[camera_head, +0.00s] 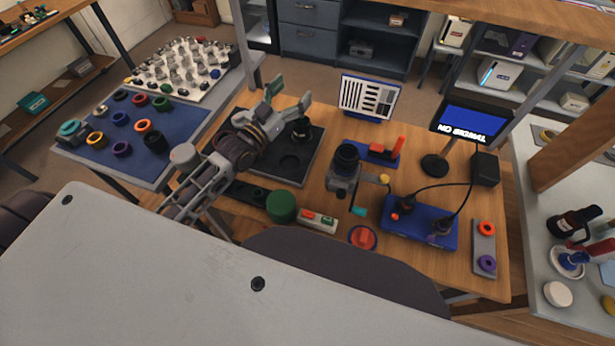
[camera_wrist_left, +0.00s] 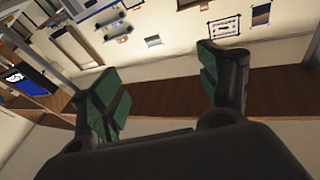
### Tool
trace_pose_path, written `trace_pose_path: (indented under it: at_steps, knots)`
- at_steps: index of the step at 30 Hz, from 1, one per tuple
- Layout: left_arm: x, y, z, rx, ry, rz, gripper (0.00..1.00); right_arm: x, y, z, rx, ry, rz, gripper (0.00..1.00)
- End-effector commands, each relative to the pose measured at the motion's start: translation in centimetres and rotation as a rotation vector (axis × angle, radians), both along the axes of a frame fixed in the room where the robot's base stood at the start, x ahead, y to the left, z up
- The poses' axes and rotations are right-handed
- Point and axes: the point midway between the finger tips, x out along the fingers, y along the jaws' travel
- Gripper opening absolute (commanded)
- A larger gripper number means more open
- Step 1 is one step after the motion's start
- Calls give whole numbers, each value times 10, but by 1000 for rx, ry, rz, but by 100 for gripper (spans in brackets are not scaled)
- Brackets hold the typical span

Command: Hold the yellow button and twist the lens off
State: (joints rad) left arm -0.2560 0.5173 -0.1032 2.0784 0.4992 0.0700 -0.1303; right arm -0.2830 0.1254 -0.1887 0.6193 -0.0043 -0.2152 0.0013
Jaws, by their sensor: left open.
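A grey camera body (camera_head: 342,183) stands on the wooden table, with a black lens (camera_head: 346,156) pointing up from its top. A small yellow button (camera_head: 384,179) sticks out at its right side. A teal part (camera_head: 358,211) shows at its lower right. My left gripper (camera_head: 258,101) is open and empty, raised above the black tray, left of the camera and apart from it. In the left wrist view its green-padded fingers (camera_wrist_left: 165,87) are spread with nothing between them. That view shows neither camera nor button. My right gripper is not in view.
The black tray (camera_head: 316,168) holds a dark cylinder (camera_head: 301,129). A blue box (camera_head: 418,232) with cables, a red-and-blue fixture (camera_head: 385,151), a monitor (camera_head: 470,123), a green cylinder (camera_head: 281,206) and a red knob (camera_head: 363,238) surround the camera. Coloured rings lie on a blue mat (camera_head: 182,118).

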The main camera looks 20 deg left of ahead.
Motion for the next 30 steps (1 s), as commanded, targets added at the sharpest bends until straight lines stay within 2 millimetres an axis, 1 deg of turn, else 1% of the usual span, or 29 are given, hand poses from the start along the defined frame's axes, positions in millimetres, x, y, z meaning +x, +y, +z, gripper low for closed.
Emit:
trace_pose_path:
  at_steps: [1,3,16,23,30]
  knots:
    - [-9,-7,-5,5,7,-12,77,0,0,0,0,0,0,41]
    - [-20,-15,-9,13,16,-26,77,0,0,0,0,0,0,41]
    - [-87,-54,-33,32,88,-108,77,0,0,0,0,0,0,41]
    - [-123,-74,-41,31,129,-153,77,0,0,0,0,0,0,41]
    - [-160,-93,-43,28,169,-198,77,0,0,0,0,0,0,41]
